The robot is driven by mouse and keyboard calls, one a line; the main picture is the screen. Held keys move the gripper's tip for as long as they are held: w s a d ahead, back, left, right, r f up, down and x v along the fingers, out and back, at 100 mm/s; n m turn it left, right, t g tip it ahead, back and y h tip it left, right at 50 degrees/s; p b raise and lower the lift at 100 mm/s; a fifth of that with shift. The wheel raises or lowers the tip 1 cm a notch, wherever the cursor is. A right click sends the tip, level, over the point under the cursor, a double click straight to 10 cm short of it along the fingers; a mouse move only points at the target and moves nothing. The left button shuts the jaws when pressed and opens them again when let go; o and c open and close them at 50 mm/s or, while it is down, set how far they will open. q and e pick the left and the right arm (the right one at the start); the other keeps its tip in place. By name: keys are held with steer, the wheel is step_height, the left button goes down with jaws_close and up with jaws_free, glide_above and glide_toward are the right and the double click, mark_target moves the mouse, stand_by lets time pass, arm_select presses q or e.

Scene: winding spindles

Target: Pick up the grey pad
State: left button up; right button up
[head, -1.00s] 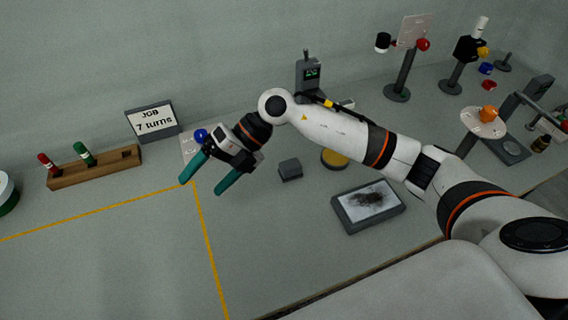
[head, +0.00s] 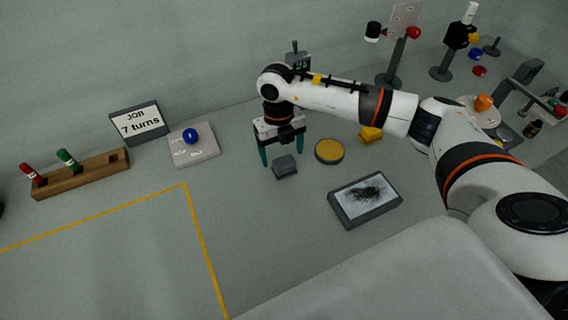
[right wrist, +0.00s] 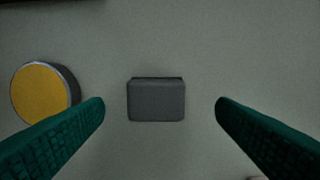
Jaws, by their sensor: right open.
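The grey pad (head: 285,166) is a small dark grey block lying on the table in the head view. In the right wrist view the pad (right wrist: 156,100) lies in the middle, between the two fingers but farther out than the tips. My right gripper (head: 284,160) points down at the pad, its green fingers spread. In the right wrist view the right gripper (right wrist: 160,106) is open and empty, with bare table showing on both sides of the pad. My left gripper is not in view.
A round yellow-topped disc (head: 329,151) lies right of the pad, with a yellow block (head: 371,134) beyond. A dark-framed tablet with a black smudge (head: 365,199) lies nearer me. A plate with a blue knob (head: 193,145) stands left. The table inside the yellow line is clear.

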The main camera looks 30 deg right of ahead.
mark_target(284, 161)
steer(key=f, duration=0.2)
steer(key=f+p, duration=0.1)
steer(key=shift+s+d+f, duration=0.2)
steer(key=shift+s+f, duration=0.1)
steer(key=shift+f, duration=0.5)
steer(key=c, duration=1.1)
steer(key=shift+r+b, duration=0.85)
steer(key=shift+r, duration=4.2)
